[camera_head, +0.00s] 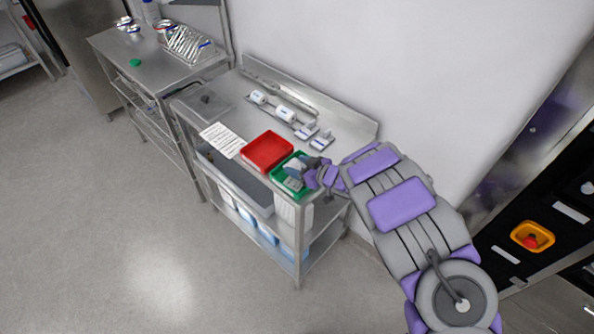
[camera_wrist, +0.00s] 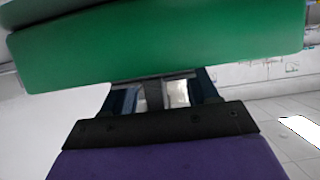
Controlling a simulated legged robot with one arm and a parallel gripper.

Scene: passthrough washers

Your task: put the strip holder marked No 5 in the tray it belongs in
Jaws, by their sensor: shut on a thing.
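My gripper (camera_head: 307,172) is at the green tray (camera_head: 278,180) on the metal table. It is shut on a small pale grey and white piece (camera_head: 293,181), likely a strip holder, held over or inside the tray; I cannot tell whether it touches the floor. No number is readable. In the wrist view, the green tray's wall (camera_wrist: 160,45) fills the upper part, and the dark fingers (camera_wrist: 165,95) have a pale piece between them, largely hidden. The red tray (camera_head: 266,151) stands just left of the green one and looks empty.
Two small white holders (camera_head: 321,140) stand behind the trays, with white rolls (camera_head: 286,114) further left. A printed sheet (camera_head: 222,140) lies left of the red tray. A clear bin (camera_head: 203,101) is at the table's left end. The wall is close behind.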

